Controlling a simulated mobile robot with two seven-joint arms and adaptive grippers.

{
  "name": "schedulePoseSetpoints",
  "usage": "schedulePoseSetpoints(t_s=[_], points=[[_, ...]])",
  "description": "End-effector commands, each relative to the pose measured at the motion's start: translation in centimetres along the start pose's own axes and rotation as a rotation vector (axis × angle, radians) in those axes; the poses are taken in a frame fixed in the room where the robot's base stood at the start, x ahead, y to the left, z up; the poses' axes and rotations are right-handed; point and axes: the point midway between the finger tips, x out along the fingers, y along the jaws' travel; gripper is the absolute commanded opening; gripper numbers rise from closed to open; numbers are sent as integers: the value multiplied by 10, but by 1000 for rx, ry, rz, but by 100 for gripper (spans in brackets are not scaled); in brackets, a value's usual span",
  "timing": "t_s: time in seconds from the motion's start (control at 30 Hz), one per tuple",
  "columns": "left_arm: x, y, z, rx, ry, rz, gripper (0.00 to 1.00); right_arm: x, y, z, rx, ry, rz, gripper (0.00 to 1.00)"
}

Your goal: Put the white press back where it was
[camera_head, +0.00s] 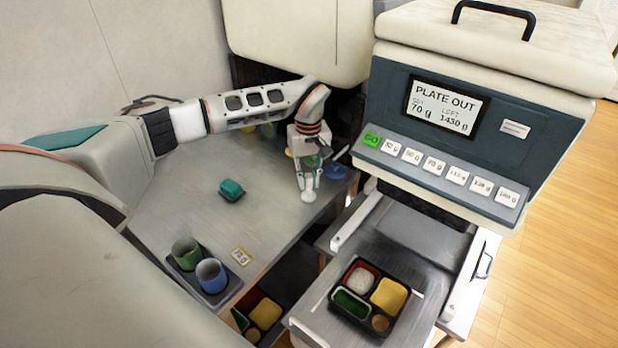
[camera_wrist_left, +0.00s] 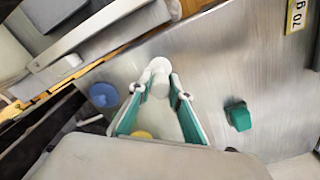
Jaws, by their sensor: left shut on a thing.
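The white press (camera_wrist_left: 160,78) is between the fingertips of my left gripper (camera_wrist_left: 162,92) in the wrist view. In the head view my left gripper (camera_head: 307,186) points down near the right edge of the steel table, shut on the white press (camera_head: 308,196). I cannot tell whether the press touches the table. A blue press-like piece (camera_head: 335,172) stands to the right of the gripper, and it also shows in the wrist view (camera_wrist_left: 103,94). A yellow piece (camera_wrist_left: 140,134) shows behind the fingers. My right gripper is out of view.
A teal block (camera_head: 231,189) lies mid-table. A dark holder with a green cup (camera_head: 187,253) and a blue cup (camera_head: 211,275) stands at the front, near a weight label (camera_head: 241,257). The plate-out machine (camera_head: 470,120) rises at right above a filled bento tray (camera_head: 345,322). Much of the table is clear.

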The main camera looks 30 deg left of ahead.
Motion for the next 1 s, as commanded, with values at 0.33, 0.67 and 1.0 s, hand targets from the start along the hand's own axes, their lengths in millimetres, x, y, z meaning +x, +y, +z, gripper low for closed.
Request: schedulePoseSetpoints(t_s=[0.33,0.67,1.0], points=[[3,0,0,0,1,0,0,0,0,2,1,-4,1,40],[2,0,0,1,1,0,35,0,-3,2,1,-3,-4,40],[-28,1,-2,1,6,4,35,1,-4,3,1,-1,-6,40]])
